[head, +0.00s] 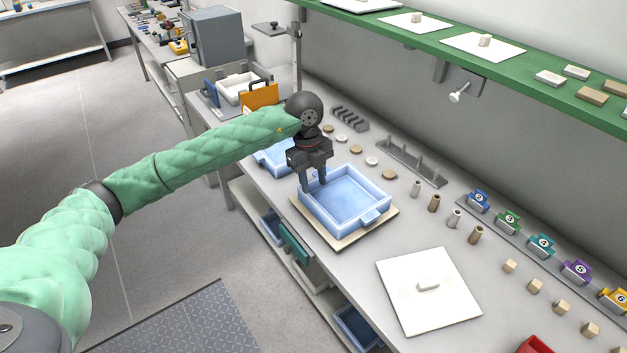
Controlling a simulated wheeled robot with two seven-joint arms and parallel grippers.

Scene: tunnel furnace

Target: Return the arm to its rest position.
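My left arm, in a green quilted sleeve, reaches in from the left over the bench. Its dark gripper (314,182) points down at the far left edge of a light blue tray (345,225). The two fingers show apart, with a gap between them, and look open. They are at or just above the tray's rim; I cannot tell whether they touch it. The tray looks empty and sits on a cream board (330,236). My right gripper is not in view.
A second blue tray (270,158) lies behind the arm. A white lidded plate (428,290) lies nearer on the bench. Small pegs, blocks and numbered coloured pieces (508,222) line the wall side. A green shelf (480,60) hangs above. The floor (150,270) at left is clear.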

